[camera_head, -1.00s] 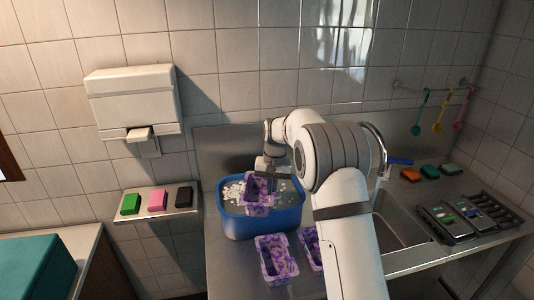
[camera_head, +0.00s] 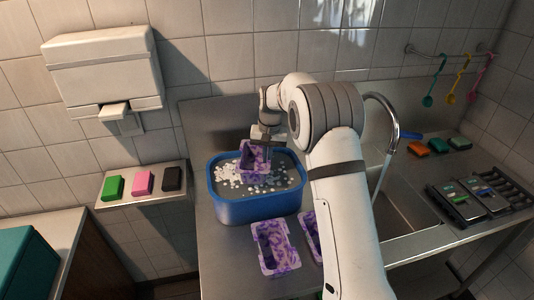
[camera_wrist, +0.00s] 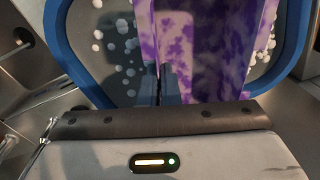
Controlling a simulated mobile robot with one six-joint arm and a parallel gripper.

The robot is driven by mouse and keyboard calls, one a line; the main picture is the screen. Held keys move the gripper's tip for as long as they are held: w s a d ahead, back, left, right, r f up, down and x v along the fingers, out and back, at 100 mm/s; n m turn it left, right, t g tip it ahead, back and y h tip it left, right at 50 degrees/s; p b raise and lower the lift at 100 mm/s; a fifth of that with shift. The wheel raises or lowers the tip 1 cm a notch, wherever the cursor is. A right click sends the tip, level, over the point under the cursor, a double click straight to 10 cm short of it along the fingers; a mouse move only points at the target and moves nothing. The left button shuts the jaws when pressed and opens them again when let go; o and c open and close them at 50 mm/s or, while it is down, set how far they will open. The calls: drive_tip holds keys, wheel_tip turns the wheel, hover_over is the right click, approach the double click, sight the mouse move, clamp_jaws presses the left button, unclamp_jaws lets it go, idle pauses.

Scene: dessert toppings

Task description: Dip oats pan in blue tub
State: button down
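A purple-and-lilac mottled pan (camera_head: 256,160) is held over the inside of the blue tub (camera_head: 262,210), toward its back. The tub holds liquid with white foam spots (camera_head: 228,173). I cannot tell whether the pan's lower end touches the liquid. My gripper (camera_head: 263,143) is shut on the pan's wall. In the wrist view, the fingers (camera_wrist: 165,88) pinch the pan's edge, and the pan (camera_wrist: 215,40) stands inside the tub's blue rim (camera_wrist: 66,55). No label shows which pan is for oats.
Two more purple pans stand in front of the tub, one clear (camera_head: 275,248) and one partly behind my arm (camera_head: 310,233). A sink with a tap (camera_head: 392,130) is on the right. Green, pink and black blocks lie on the left shelf (camera_head: 143,204).

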drive_tip(key=shift+s+f+b, duration=0.1)
drive_tip(key=shift+f+b, duration=2.65)
drive_tip(key=shift+f, duration=2.2)
drive_tip(key=shift+r, duration=0.1)
drive_tip(key=shift+r+p, duration=4.3)
drive_tip(key=shift+r, duration=2.65)
drive_tip(key=shift+f, duration=0.1)
